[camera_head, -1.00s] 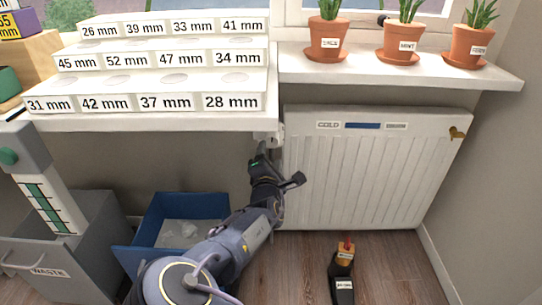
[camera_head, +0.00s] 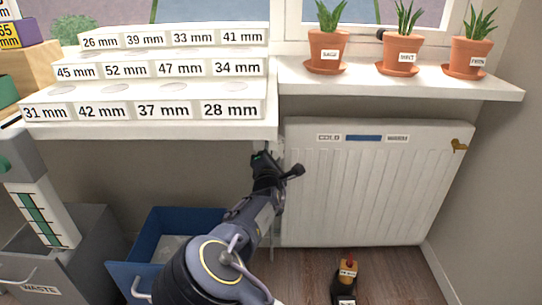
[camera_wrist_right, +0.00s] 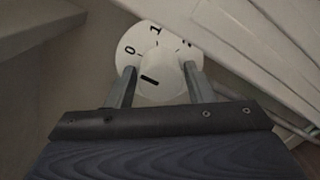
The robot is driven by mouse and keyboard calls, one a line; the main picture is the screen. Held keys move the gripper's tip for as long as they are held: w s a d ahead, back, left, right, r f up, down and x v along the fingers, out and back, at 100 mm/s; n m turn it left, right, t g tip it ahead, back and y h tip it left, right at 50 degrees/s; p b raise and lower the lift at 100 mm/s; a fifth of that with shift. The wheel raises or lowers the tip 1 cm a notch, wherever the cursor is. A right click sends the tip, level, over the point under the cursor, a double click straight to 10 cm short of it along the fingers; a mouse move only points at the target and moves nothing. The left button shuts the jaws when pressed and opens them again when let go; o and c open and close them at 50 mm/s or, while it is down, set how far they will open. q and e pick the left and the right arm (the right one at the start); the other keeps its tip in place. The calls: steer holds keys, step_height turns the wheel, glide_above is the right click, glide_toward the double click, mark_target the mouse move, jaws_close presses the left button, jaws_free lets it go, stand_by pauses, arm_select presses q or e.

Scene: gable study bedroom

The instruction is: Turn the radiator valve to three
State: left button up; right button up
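The white radiator (camera_head: 365,190) stands under the windowsill, with a COLD-to-WARM strip (camera_head: 363,138) near its top. The radiator valve (camera_wrist_right: 158,75) fills the upper middle of the right wrist view: a round white dial with 0 and 1 readable, a further number partly hidden, and a dark mark on its knob. My right gripper (camera_wrist_right: 160,85) has one finger on each side of the knob; whether both press on it is unclear. In the head view my right gripper (camera_head: 264,160) is at the radiator's left edge, where the valve is largely hidden.
The desk edge (camera_head: 150,131) overhangs to the left of the valve. A blue bin (camera_head: 185,215) and a grey WASTE bin (camera_head: 92,245) stand below. Potted plants (camera_head: 327,50) line the sill (camera_head: 400,80). A dark object (camera_head: 345,285) stands on the floor.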

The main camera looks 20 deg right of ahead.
steer(key=c, duration=0.6)
steer(key=shift+c, duration=0.2)
